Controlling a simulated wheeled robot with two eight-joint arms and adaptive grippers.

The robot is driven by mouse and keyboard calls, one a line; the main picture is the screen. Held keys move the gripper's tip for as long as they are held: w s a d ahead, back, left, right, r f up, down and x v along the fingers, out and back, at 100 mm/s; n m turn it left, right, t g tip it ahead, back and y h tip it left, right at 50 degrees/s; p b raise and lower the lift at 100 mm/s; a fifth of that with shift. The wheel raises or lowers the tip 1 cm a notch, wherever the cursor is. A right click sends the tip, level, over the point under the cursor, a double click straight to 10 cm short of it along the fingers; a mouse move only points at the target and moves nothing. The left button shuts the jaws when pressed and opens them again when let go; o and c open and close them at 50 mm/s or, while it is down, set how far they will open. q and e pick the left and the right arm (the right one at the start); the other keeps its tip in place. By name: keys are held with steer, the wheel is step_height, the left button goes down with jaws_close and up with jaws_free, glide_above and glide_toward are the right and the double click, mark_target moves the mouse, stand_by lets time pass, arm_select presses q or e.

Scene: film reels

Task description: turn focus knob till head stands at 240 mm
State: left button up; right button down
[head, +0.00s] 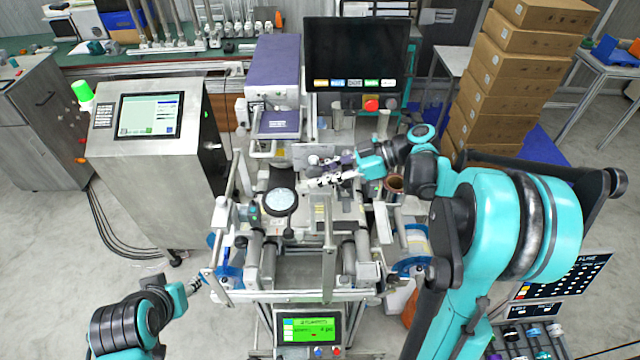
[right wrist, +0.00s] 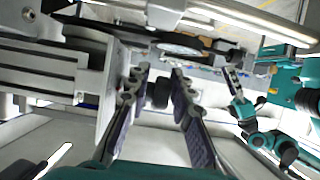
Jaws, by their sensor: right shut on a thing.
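My right gripper (head: 310,182) reaches in from the right over the middle of the machine, beside the round white disc (head: 281,201). In the right wrist view its two fingers (right wrist: 158,76) stand on either side of a small dark round knob (right wrist: 160,93), which I take as the focus knob. The gripper is shut on it. In the head view the fingers and machine parts hide the knob. I cannot read a head height in millimetres. My left gripper (head: 195,285) is at the machine's lower left, too small to judge.
A green-lit display (head: 308,329) is at the machine's front; its small text is unclear. A dark monitor (head: 356,55) stands behind. A steel cabinet with a screen (head: 150,115) is left. Stacked cartons (head: 515,75) stand right. Rails and rollers crowd the gripper.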

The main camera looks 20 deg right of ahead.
steer(key=f+y+b, duration=0.1)
steer(key=y+b, duration=0.1)
steer(key=t+y+b, duration=0.1)
steer(key=b, duration=0.2)
steer(key=shift+s+a+f+y, duration=0.15)
steer(key=shift+f+y, duration=0.25)
steer(key=shift+s+r+y+b, duration=0.15)
steer(key=shift+y+b, duration=0.15)
steer(key=shift+b, duration=0.2)
steer(key=shift+r, duration=0.55)
steer(key=c, duration=1.5)
jaws_free()
steer(key=shift+d, duration=0.25)
